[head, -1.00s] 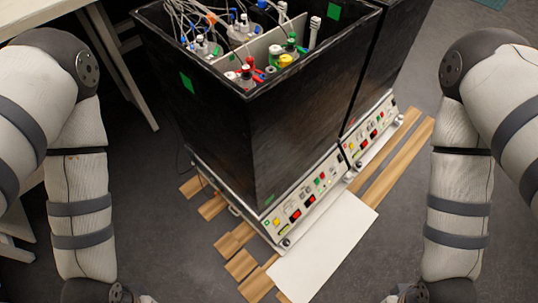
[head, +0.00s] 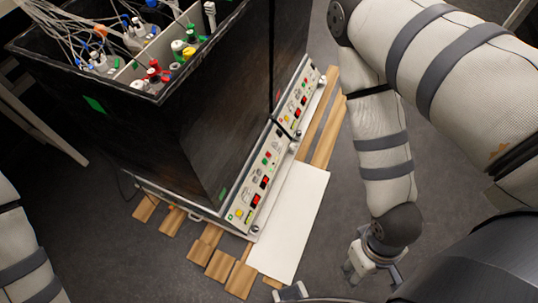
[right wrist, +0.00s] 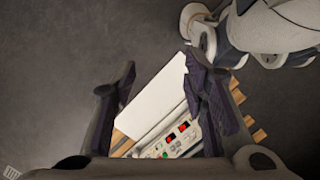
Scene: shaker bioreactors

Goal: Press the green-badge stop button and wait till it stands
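A green badge (head: 222,194) sits low on the box beside this panel. A second similar panel (head: 296,103) lies behind it. The near panel (right wrist: 180,143) also shows between my right fingers in the right wrist view. I cannot tell which small button is the stop button. My right gripper (head: 372,268) is open and empty, pointing down, apart from the panel and right of it.
A white board (head: 295,220) lies along the front of the panels, over wooden slats (head: 222,262). Bottles and tubes (head: 165,50) fill the open box top. Another green sticker (head: 94,104) is on the box side. Grey floor is free right of the board.

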